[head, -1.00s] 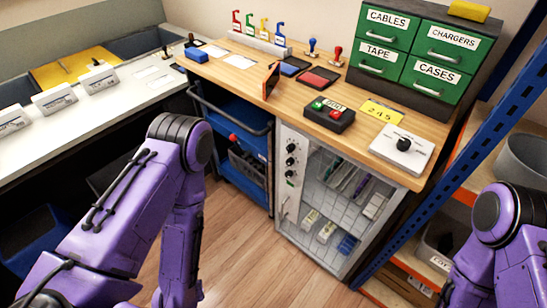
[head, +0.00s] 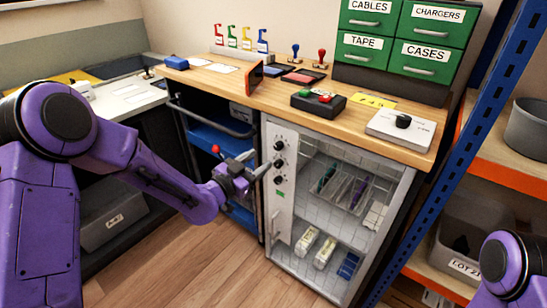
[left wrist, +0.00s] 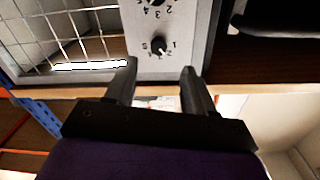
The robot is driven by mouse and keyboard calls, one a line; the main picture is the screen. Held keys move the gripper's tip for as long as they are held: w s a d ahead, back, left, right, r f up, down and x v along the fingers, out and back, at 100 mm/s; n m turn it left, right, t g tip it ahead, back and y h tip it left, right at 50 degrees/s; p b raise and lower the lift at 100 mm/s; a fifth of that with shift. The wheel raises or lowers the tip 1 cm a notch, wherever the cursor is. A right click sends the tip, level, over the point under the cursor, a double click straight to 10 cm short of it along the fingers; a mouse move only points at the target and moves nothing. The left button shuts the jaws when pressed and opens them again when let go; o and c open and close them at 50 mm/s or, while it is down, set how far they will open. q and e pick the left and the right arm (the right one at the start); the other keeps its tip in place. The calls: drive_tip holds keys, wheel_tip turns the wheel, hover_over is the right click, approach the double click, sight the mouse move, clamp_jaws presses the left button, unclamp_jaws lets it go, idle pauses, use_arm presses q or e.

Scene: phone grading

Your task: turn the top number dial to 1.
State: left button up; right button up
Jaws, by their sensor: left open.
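The top number dial (head: 279,145) is a black knob on the light panel of the cabinet, the highest in a column of dials. The left wrist view looks upside down, and there the top dial (left wrist: 158,46) has printed numbers around it. Its pointer setting is too small to tell surely. My left gripper (head: 256,164) is just left of the panel at about dial height. In the left wrist view the gripper (left wrist: 159,68) is open and empty, its fingers on either side of the line to the dial, apparently short of it. My right gripper is out of view.
The wooden counter edge (head: 345,133) juts just above the panel. A blue cart (head: 215,141) stands close left of it. A wire-fronted cabinet door (head: 330,215) lies to the right. The floor (head: 200,262) in front is clear.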

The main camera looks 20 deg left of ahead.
sight(276, 148)
use_arm(q)
drive_tip(key=x, duration=0.8)
drive_tip(key=shift+s, duration=0.1)
clamp_jaws()
